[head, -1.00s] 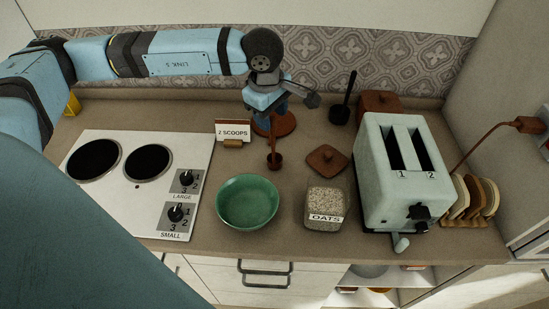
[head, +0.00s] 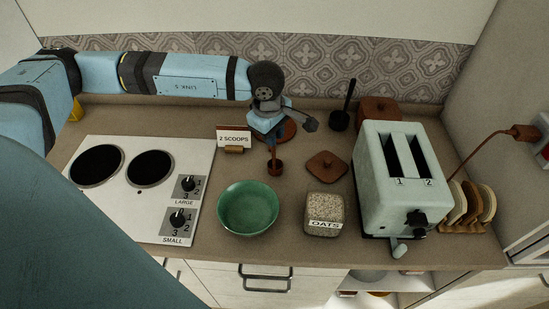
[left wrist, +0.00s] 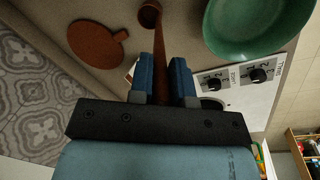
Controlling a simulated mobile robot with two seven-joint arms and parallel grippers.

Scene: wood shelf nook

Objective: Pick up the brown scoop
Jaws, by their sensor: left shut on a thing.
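The brown scoop (head: 276,168) stands upright in the head view, its small cup low and its handle running up into my left gripper (head: 271,140). In the left wrist view the scoop handle (left wrist: 158,42) runs between the two blue fingers of the left gripper (left wrist: 164,72), which is shut on it. The cup shows beyond the fingertips. I cannot tell whether the cup touches the counter. The upper handle is hidden by the gripper. My right gripper is not in view.
A green bowl (head: 248,208) and an oats container (head: 324,214) stand in front. A "2 SCOOPS" sign (head: 233,137), a brown lid (head: 327,166) and a round brown piece (left wrist: 93,42) are close by. The stove (head: 140,190) is left, the toaster (head: 400,180) right.

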